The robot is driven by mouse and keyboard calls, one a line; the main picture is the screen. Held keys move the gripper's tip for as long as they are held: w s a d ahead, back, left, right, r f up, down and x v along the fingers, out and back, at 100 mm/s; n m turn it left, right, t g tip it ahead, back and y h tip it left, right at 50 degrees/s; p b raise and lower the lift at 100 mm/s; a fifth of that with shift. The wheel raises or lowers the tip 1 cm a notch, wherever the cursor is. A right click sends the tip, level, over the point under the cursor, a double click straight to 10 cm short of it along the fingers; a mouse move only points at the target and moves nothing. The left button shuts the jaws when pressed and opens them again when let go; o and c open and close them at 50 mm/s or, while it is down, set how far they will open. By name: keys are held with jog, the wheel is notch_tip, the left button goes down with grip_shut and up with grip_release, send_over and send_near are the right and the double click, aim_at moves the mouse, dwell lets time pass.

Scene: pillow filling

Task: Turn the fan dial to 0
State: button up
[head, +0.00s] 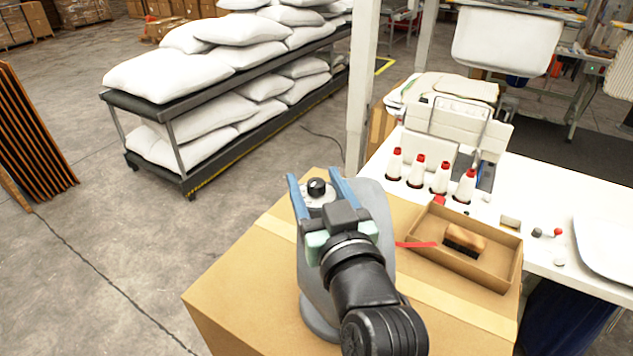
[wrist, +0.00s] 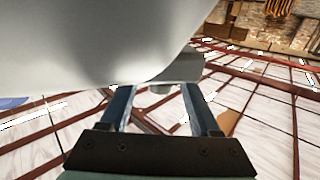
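The fan (head: 375,205) has a grey rounded body and stands on a cardboard box. Its small black dial (head: 317,187) sits on a light round plate; the numbers around it are too small to read. My gripper (head: 314,179) is open, with one blue finger on each side of the dial in the head view, and a visible gap to it. In the wrist view, my gripper (wrist: 157,88) is spread below the pale fan body (wrist: 90,40), and a small grey piece shows between the fingertips. I cannot tell whether that piece is the dial. My arm hides part of the fan.
The cardboard box (head: 240,285) carries an open tray (head: 490,272) with a wooden brush (head: 465,240). A white table (head: 540,195) with several red-capped white bottles (head: 418,170) stands at the right. A rack (head: 150,112) of white pillows stands behind.

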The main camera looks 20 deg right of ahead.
jog(key=shift+r, duration=0.1)
jog(key=s, duration=0.3)
jog(key=s+a+b, duration=0.1)
jog(key=s, duration=0.3)
jog(key=s+b, duration=0.1)
jog(key=s, duration=0.2)
jog(key=shift+s+a+r, duration=0.15)
jog(key=shift+s+r, duration=0.05)
jog(key=shift+s, duration=0.15)
jog(key=shift+s+a+f+p, duration=0.15)
jog(key=shift+s+p, duration=0.95)
jog(key=shift+p, duration=0.75)
